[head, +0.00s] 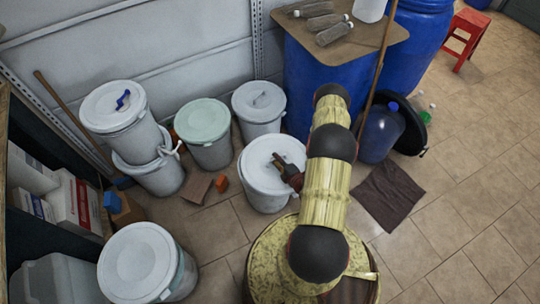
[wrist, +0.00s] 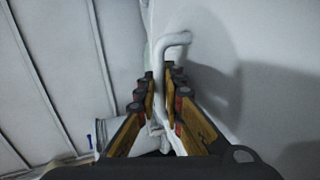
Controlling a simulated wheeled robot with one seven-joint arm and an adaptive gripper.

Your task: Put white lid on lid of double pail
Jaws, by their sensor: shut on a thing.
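The white lid (head: 262,178) is at the top of a white pail (head: 264,201) in the middle of the floor. I cannot tell whether it rests on the rim or is slightly raised. My gripper (head: 280,164) is over this lid. In the wrist view, my gripper (wrist: 160,82) is shut on the lid's bent white handle (wrist: 177,38), and the lid's pale surface (wrist: 255,45) fills the right side. The double pail (head: 150,177) is two stacked pails at the left. Its top lid (head: 100,104) is white, with a blue item (head: 123,99) on it.
A greenish-lidded pail (head: 203,122) and another white-lidded pail (head: 259,103) stand between the double pail and a blue drum (head: 315,85). A lidded pail (head: 138,264) is at front left. A wooden pole (head: 381,55) rises beside my arm. A dark mat (head: 389,196) lies right.

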